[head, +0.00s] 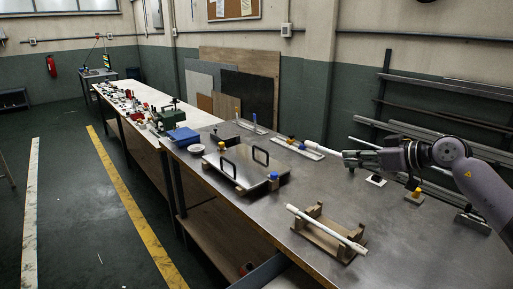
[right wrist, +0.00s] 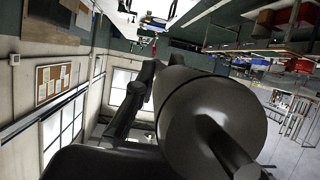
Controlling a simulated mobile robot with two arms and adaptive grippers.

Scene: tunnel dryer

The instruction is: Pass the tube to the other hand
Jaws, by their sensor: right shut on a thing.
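My right gripper (head: 364,159) reaches in from the right in the head view, above the back of the metal bench. It is shut on a white tube (head: 350,153), whose pale end sticks out to the left of the fingers. In the right wrist view a big dark grey round body (right wrist: 190,110) fills the middle, and I cannot tell for sure whether it is the held tube. Another long white tube (head: 325,228) lies across a wooden cradle (head: 330,242) near the front of the bench. My left gripper is not in view.
A metal plate with two black handles (head: 236,173) stands left of the cradle. A blue box (head: 183,137) sits farther left.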

